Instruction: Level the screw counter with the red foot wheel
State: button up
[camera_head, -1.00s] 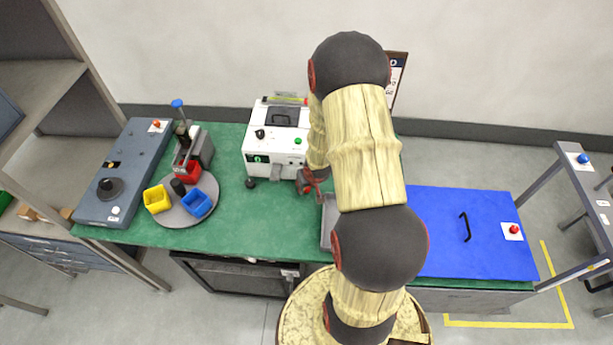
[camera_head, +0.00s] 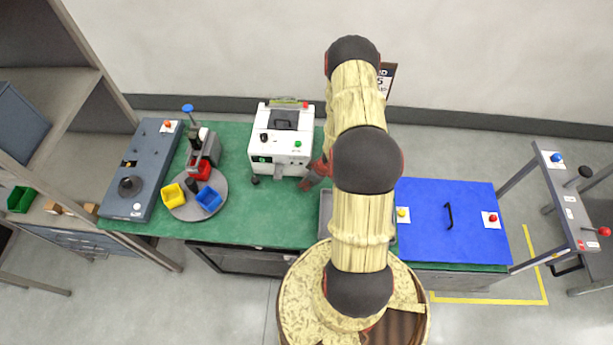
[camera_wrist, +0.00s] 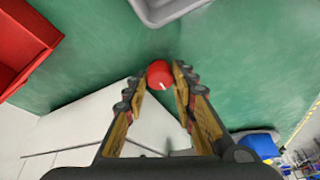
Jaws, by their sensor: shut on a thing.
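The white screw counter (camera_head: 270,149) stands on the green table, with a green button and a small display on its front. A strip with a greenish vial (camera_head: 289,104) lies along its back top edge; its bubble is too small to read. A black foot (camera_head: 254,180) shows at its front left corner. My gripper (camera_head: 308,184) is low at the counter's front right corner, partly covered by my arm. In the wrist view, the red foot wheel (camera_wrist: 159,74), with a white mark, sits between the fingertips of my gripper (camera_wrist: 160,84), which is shut on it.
A grey tray (camera_head: 325,208) lies just right of my gripper, partly behind my arm. A round turntable (camera_head: 185,211) with yellow, red and blue bins stands left. A blue panel (camera_head: 440,235) with a handle covers the right. Green table between turntable and counter is clear.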

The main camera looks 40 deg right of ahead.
jog(key=shift+n+y+p, duration=0.3)
jog(key=shift+n+p, duration=0.7)
jog(key=shift+p, duration=0.25)
jog(key=o, duration=1.2)
jog(key=shift+c, duration=0.2)
jog(key=shift+w+d, duration=0.1)
jog(key=shift+r, duration=0.1)
jog(key=shift+d+r, duration=0.25)
jog(key=shift+r, duration=0.15)
jog(key=a+v, duration=0.1)
jog(key=v, duration=0.6)
jog(key=shift+d, duration=0.2)
